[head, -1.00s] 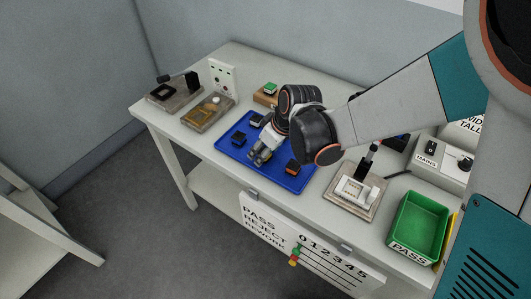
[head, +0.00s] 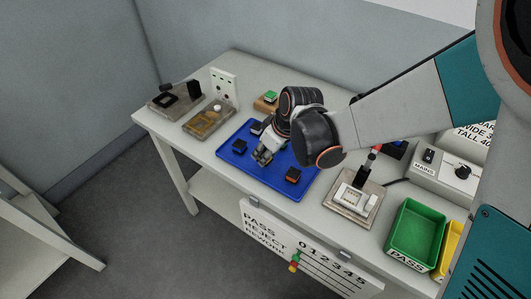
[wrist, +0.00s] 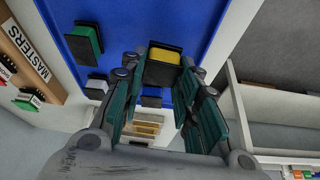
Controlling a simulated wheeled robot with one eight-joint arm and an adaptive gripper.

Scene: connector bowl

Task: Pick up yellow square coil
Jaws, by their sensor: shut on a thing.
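The yellow square coil (wrist: 165,55), a dark block with a yellow top, is between my fingertips in the wrist view. My gripper (wrist: 158,74) is shut on it, with a finger on each side. In the head view my gripper (head: 263,155) is low over the blue tray (head: 272,184), and the coil is hard to make out there. I cannot tell whether the coil still touches the tray.
On the tray are a black block (head: 239,146), an orange-topped block (head: 292,175) and a green-topped block (wrist: 85,43). A test fixture (head: 354,198) and a green PASS bin (head: 415,231) stand to the right. Other fixtures (head: 209,117) stand at the left.

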